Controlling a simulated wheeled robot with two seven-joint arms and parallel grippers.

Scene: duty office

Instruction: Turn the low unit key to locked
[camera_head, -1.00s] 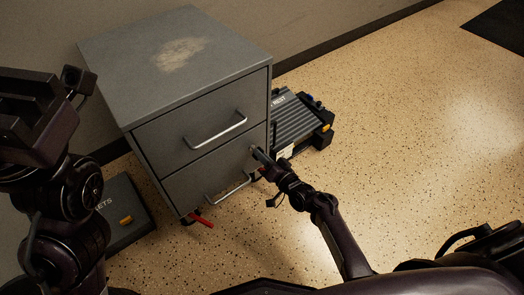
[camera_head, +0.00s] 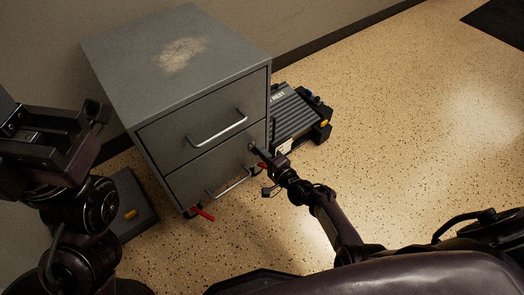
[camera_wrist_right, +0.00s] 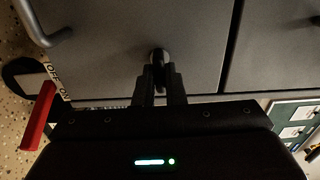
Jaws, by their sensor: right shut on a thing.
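The low unit is a grey two-drawer metal cabinet (camera_head: 170,85) against the wall. My right gripper (camera_head: 257,152) is at the right edge of its front, near the gap between the drawers. In the right wrist view its two fingers (camera_wrist_right: 160,80) are shut at a small round lock with the key (camera_wrist_right: 159,56) on the grey front. The fingers hide most of the key, so its turn angle cannot be told. My left gripper (camera_head: 40,135) is raised at the left, away from the cabinet, and its jaws are unclear.
The upper drawer handle (camera_head: 218,130) and lower handle (camera_head: 230,184) stick out from the front. A red lever (camera_head: 203,213) juts out near the cabinet's foot, beside OFF/ON marks in the wrist view. A ribbed dark case (camera_head: 293,115) lies behind right. Speckled floor at right is clear.

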